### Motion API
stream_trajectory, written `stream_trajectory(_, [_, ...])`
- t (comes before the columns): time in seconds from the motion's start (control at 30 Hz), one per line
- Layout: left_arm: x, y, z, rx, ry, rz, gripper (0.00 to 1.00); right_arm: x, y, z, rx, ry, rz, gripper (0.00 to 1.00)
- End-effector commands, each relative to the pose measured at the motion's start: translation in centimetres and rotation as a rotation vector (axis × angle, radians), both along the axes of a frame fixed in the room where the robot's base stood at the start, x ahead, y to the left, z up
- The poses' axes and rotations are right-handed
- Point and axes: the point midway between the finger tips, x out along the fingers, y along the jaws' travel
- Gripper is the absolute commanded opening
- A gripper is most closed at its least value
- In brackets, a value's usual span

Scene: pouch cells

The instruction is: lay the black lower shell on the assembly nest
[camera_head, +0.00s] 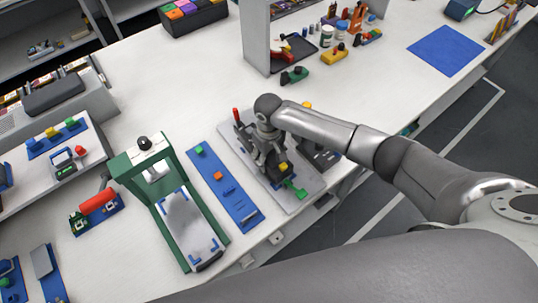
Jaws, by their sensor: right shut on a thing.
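My right gripper (272,162) points down over the light grey plate of the assembly nest (301,205), its arm coming in from the right. It is shut on a dark thing that looks like the black lower shell; the gripper hides most of it, and I cannot tell whether it touches the nest. Yellow and green parts (295,188) show at the front of the nest, and a red upright part (236,114) at its back left. A dark piece (322,156) lies just right of the gripper, partly under the arm. My left gripper is not in view.
A blue strip (227,193) with small green and orange pieces lies left of the nest. A green press frame (166,219) stands farther left. A grey upright stand (257,38) is behind.

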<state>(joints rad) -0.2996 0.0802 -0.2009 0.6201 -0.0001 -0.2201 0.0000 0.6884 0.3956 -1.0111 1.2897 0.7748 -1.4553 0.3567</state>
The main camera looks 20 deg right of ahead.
Motion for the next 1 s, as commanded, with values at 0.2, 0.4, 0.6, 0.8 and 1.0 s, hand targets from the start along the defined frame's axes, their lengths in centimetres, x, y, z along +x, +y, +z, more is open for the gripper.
stream_trajectory(0.2, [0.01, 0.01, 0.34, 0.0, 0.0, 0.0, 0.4, 0.06, 0.03, 0.19, 0.002, -0.002, 0.0, 0.32])
stream_trajectory(0.4, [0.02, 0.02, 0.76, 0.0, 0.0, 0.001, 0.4, 0.08, 0.0, 0.16, 0.001, -0.002, 0.0, 0.32])
stream_trajectory(0.6, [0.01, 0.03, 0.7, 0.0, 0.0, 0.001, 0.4, 0.09, -0.02, 0.07, 0.001, -0.002, 0.001, 0.32])
stream_trajectory(0.8, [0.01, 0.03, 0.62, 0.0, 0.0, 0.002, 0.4, 0.1, -0.01, -0.04, 0.001, -0.002, 0.0, 0.32])
stream_trajectory(1.0, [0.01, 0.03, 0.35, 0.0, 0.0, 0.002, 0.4, 0.1, -0.02, -0.51, 0.001, -0.002, 0.0, 0.32])
